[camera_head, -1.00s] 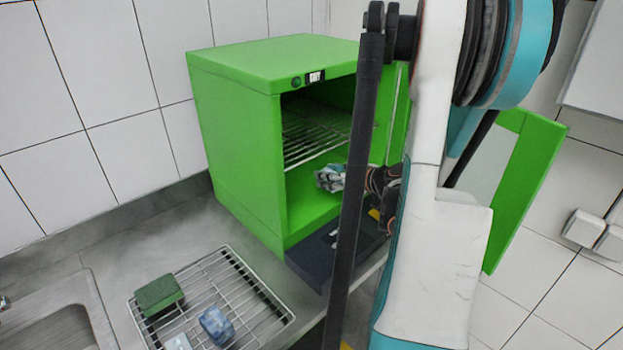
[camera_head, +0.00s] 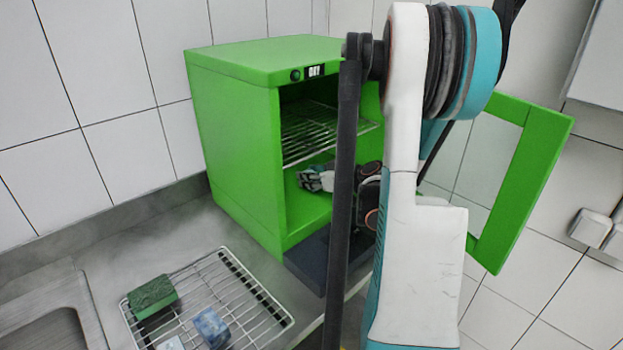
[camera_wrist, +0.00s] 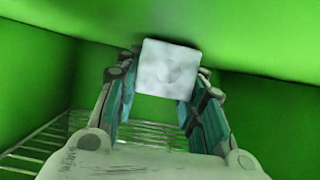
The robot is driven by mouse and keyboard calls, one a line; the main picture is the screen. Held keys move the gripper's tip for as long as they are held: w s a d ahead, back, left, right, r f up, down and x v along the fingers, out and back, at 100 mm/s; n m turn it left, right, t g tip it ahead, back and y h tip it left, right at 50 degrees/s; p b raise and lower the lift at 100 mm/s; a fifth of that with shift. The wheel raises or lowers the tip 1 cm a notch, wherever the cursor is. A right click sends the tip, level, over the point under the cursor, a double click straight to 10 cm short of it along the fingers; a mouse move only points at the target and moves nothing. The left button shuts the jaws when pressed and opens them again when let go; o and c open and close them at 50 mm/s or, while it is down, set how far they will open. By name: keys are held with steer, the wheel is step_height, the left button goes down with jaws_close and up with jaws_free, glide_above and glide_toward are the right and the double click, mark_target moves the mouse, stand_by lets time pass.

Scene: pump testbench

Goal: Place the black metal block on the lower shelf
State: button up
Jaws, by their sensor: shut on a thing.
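My gripper (camera_head: 308,180) reaches through the open front of the green cabinet (camera_head: 235,150), below its wire shelf (camera_head: 315,133). In the wrist view my gripper (camera_wrist: 165,100) is shut on a block (camera_wrist: 168,66). The block's facing side looks pale grey, not black, and sits squarely between the two fingers. In the wrist view green walls surround it, and a wire shelf (camera_wrist: 60,140) shows at the lower left. I cannot tell whether the block touches the green surface beyond it. In the head view the block cannot be made out and the arm hides part of the opening.
The cabinet door (camera_head: 530,180) stands open at the right. A dark slab (camera_head: 308,262) lies before the opening. A wire rack (camera_head: 262,310) on the counter holds a green block (camera_head: 152,297), a blue block (camera_head: 211,328) and a pale block (camera_head: 172,343). A sink (camera_head: 45,335) is at lower left.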

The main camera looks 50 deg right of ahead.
steer(key=shift+f, duration=0.15)
steer(key=o, duration=1.2)
steer(key=shift+o, duration=0.2)
steer(key=shift+s+r, duration=0.2)
steer(key=shift+r, duration=0.1)
steer(key=p+v, duration=0.3)
steer(key=v, duration=0.8)
steer(key=shift+s+a+r, duration=0.1)
steer(key=shift+s, duration=0.2)
